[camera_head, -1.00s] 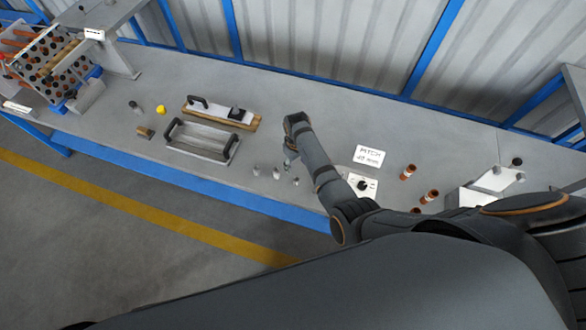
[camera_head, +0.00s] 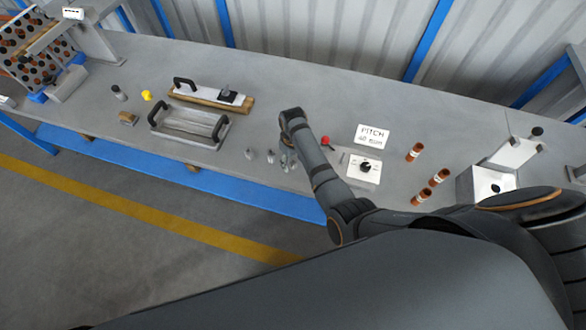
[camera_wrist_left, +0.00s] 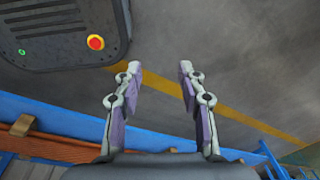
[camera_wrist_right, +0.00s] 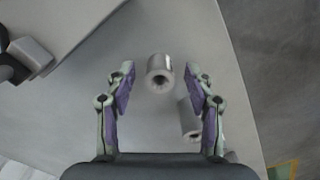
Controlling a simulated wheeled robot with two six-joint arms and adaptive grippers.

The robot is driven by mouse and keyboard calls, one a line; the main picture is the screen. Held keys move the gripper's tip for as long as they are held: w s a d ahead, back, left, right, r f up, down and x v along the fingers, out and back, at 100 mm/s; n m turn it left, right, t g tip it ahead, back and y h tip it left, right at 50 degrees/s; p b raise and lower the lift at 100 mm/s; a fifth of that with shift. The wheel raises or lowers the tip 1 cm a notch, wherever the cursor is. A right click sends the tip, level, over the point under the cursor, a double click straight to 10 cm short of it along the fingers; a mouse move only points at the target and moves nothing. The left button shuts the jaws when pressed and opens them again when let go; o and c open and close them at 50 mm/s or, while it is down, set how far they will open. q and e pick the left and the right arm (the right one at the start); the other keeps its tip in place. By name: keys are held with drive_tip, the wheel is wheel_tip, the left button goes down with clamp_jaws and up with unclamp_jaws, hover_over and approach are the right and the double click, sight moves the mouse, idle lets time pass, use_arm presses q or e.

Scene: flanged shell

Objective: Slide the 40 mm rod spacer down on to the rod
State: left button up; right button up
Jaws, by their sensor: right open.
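Several small grey metal spacers stand near the bench's front edge in the head view, one (camera_head: 249,153) left of the others. I cannot tell which is the 40 mm one. My right gripper (camera_head: 288,158) is over this group, its fingers small and partly hidden. In the right wrist view my right gripper (camera_wrist_right: 158,72) is open. A hollow grey spacer (camera_wrist_right: 160,86) shows between its fingertips, with no clear contact. A second spacer (camera_wrist_right: 188,120) is by the right finger. My left gripper (camera_wrist_left: 160,70) is open and empty above the floor. I cannot make out the rod.
A grey tray with black handles (camera_head: 183,133) and a wood-based fixture (camera_head: 238,104) are to the left. A pitch sign (camera_head: 372,134), a white dial box (camera_head: 362,169) and copper-coloured tubes (camera_head: 415,152) are to the right. A tube rack (camera_head: 32,62) stands far left.

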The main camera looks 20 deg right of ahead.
drive_tip(key=shift+w+f, duration=0.1)
drive_tip(key=shift+f, duration=0.55)
drive_tip(key=shift+r, duration=0.25)
drive_tip(key=c, duration=1.1)
use_arm(q)
drive_tip(key=shift+w+f, duration=0.45)
drive_tip(key=shift+w, duration=0.3)
use_arm(e)
clamp_jaws()
